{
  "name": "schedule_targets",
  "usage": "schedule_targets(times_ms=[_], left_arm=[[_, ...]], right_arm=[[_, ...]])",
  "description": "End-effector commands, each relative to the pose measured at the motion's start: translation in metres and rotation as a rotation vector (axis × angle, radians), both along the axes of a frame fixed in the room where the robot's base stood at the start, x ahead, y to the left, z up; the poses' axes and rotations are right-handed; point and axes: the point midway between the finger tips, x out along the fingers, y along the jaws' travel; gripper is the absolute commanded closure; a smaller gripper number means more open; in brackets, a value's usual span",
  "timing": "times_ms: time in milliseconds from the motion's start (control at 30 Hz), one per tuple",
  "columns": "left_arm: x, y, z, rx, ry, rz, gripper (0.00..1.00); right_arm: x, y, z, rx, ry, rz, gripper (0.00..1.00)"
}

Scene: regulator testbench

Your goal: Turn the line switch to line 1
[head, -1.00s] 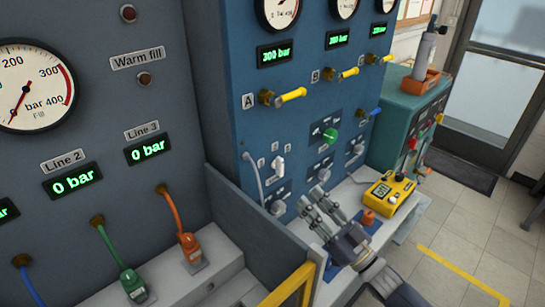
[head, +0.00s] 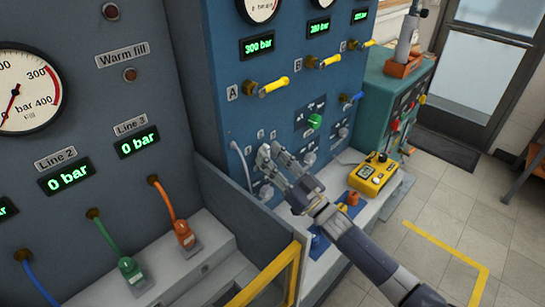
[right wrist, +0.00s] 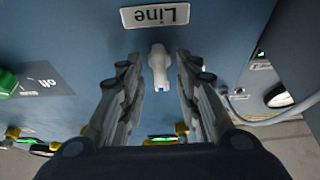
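The line switch is a small white knob (right wrist: 159,68) with a blue mark at its tip, on the blue panel below the upside-down "Line" label (right wrist: 155,15) in the right wrist view. In the head view the white knob (head: 264,151) is partly covered by my right gripper (head: 271,158). That gripper is open; its two fingers stand on either side of the knob, with a gap on both sides in the right wrist view. Whether the fingertips reach past the knob is hard to tell. My left gripper is not in view.
A green knob (head: 314,122) sits right of the switch, with yellow valve handles (head: 273,85) above. A grey cable (head: 241,165) hangs left of it. A yellow device (head: 375,175) rests on the bench. A grey side wall with a yellow rail (head: 265,275) stands nearer.

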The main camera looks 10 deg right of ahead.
Motion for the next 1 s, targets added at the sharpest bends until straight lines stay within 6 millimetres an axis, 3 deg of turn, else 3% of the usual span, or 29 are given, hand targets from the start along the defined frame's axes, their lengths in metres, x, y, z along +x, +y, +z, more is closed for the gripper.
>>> schedule_targets(times_ms=[100, 233, 667, 1000], left_arm=[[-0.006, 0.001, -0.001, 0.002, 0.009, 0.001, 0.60], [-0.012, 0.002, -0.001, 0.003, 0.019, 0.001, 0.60], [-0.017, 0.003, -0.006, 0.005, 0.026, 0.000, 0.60], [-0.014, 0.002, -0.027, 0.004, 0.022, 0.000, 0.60]], right_arm=[[0.000, 0.000, 0.000, 0.000, 0.000, 0.000, 0.71], [0.000, 0.000, 0.000, 0.000, 0.000, 0.000, 1.00], [0.000, -0.001, -0.002, -0.029, -0.019, 0.000, 1.00], [0.001, -0.002, -0.004, -0.207, -0.138, 0.000, 1.00]])
